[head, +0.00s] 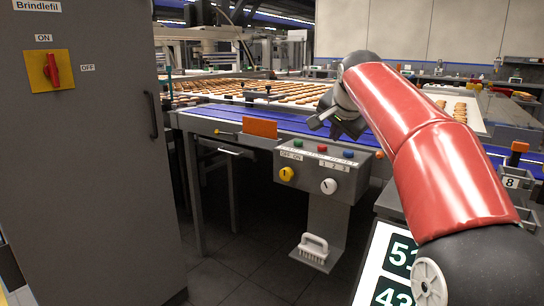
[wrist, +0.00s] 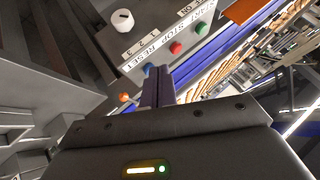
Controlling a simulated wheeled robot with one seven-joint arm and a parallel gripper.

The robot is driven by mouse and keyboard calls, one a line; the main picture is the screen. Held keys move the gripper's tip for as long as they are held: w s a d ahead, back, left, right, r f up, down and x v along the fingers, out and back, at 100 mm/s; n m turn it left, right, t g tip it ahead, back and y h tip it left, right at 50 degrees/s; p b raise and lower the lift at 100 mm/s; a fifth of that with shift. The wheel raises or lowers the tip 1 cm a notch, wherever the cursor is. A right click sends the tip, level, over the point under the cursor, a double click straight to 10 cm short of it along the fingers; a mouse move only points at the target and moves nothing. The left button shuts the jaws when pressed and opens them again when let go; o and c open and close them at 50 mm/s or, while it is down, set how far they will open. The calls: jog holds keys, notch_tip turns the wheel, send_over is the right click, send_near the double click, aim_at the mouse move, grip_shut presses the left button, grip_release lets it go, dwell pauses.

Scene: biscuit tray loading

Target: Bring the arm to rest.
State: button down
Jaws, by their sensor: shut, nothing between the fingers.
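My red arm reaches from the lower right of the head view up to its middle. My gripper (head: 318,122) is at its end, above the grey control box and in front of the blue conveyor. In the wrist view my gripper (wrist: 157,80) has its fingers together with nothing between them. The control box (head: 314,172) has green, red and blue buttons, a yellow knob and a white knob. It also shows at the top of the wrist view (wrist: 148,42), close beyond the fingertips; I cannot tell whether they touch it.
A conveyor (head: 230,124) with rows of biscuits runs behind the box. A grey cabinet (head: 95,200) with a red switch (head: 51,70) stands at left. A brush (head: 313,246) sits on a low shelf. Dark floor is clear between.

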jog(key=s+f+n+g, duration=0.1)
jog(key=s+f+n, duration=0.2)
jog(key=s+f, duration=0.5)
jog(key=s+f+n+g, duration=0.1)
jog(key=s+f+n, duration=0.2)
jog(key=s+f, duration=0.6)
jog(key=s+f+n+g, duration=0.1)
jog(key=s+f+n, duration=0.2)
jog(key=s+f, duration=0.5)
jog(key=s, duration=1.1)
jog(key=shift+f+g, duration=0.15)
jog(key=shift+g, duration=0.15)
